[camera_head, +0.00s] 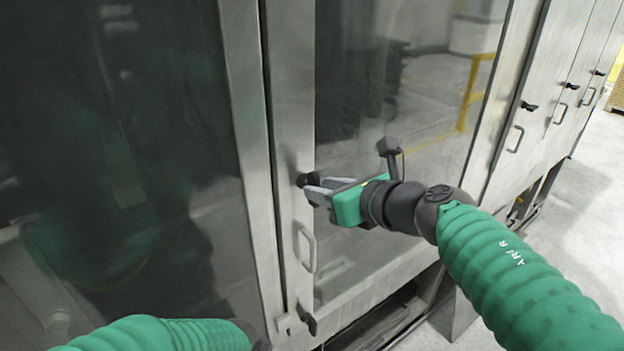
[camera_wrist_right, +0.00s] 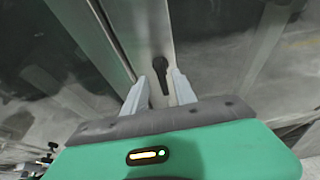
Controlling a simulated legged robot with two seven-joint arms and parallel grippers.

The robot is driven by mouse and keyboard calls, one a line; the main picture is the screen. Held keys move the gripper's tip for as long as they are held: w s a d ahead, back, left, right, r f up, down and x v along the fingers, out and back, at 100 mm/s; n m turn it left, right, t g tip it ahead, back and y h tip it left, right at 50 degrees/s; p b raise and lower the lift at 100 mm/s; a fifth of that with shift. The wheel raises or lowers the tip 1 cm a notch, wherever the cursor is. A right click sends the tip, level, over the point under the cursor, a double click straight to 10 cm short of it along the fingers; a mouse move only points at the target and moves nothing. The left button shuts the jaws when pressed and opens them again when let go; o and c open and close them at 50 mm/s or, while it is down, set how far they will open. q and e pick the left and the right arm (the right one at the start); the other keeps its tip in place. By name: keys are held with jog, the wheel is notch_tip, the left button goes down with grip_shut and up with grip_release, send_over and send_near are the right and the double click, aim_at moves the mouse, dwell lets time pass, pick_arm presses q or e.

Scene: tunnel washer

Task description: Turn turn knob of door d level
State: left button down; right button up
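A black turn knob (camera_head: 307,180) is on the steel door frame just beyond my right gripper's tips. In the right wrist view the knob (camera_wrist_right: 160,74) has a round hub, and its lever points down, slightly tilted. My right gripper (camera_head: 318,188) is open, with the knob's lever between its two grey fingers (camera_wrist_right: 158,92). A gap shows on each side, so it does not look clamped. The glass door (camera_head: 400,120) appears closed. No door lettering is legible. My left forearm enters at the bottom left; its gripper is out of view.
A steel pull handle (camera_head: 306,246) sits below the knob, and another black latch (camera_head: 309,324) is lower on the frame. More black knobs (camera_head: 529,106) and handles line the panels to the right. Open floor (camera_head: 590,190) lies at the far right.

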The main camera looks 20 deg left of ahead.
aim_at(313, 184)
jog(key=x, duration=0.5)
jog(key=shift+w+d+r+p, duration=0.1)
jog(key=shift+w+p, duration=0.15)
jog(key=shift+p, duration=0.05)
jog(key=shift+s+d+r, duration=0.2)
jog(key=shift+s+d, duration=0.1)
jog(key=shift+s, duration=0.25)
jog(key=shift+w+d+f, duration=0.1)
jog(key=shift+w+f, duration=0.05)
jog(key=shift+w, duration=0.1)
jog(key=c, duration=0.6)
jog(key=shift+s, duration=0.1)
grip_shut()
